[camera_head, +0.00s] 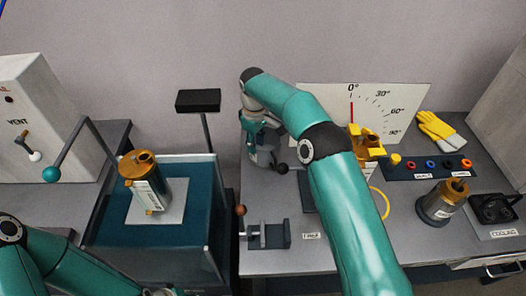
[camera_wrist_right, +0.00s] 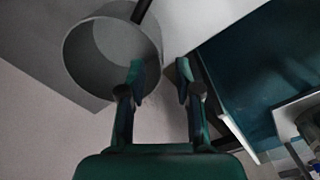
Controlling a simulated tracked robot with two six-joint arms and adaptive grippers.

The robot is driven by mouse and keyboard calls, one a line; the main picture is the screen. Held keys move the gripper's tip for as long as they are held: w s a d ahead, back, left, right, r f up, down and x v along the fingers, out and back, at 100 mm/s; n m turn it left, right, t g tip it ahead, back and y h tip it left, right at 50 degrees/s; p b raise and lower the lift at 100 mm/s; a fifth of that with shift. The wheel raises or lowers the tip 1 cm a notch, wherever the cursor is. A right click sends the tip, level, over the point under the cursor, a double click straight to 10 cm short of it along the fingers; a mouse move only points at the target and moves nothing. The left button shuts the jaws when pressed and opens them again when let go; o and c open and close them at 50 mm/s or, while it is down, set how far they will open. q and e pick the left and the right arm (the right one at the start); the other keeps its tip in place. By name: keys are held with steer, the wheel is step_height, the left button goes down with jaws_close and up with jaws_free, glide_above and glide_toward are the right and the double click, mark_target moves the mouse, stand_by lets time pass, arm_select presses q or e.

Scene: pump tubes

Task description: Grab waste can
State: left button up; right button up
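The waste can is a grey, round, open-topped can (camera_wrist_right: 84,62) in the upper left of the right wrist view. I see its rim and part of its empty-looking inside. My right gripper (camera_wrist_right: 160,76) is open, its two fingers apart with nothing held. Its left finger overlaps the can's right side in the picture, and its right finger is outside the can. I cannot tell whether either finger touches the rim. In the head view my right gripper (camera_head: 257,130) is small and partly hidden by its arm; I cannot make out the can there. My left arm shows at bottom left, its gripper out of frame.
A teal tank (camera_wrist_right: 265,65) stands right of the fingers in the wrist view. In the head view, a brass canister (camera_head: 148,183) stands on the tank at left. A small vise (camera_head: 266,236), yellow gloves (camera_head: 440,131) and a second canister (camera_head: 440,204) are on the right bench.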

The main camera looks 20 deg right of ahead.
mark_target(257, 164)
step_height(257, 164, down, 2)
steer(key=shift+f, duration=0.15)
step_height(257, 164, down, 5)
steer(key=shift+d+r+p, duration=0.1)
steer(key=shift+r+p, duration=0.05)
steer(key=shift+p, duration=0.8)
steer(key=shift+f, duration=0.25)
jaws_close()
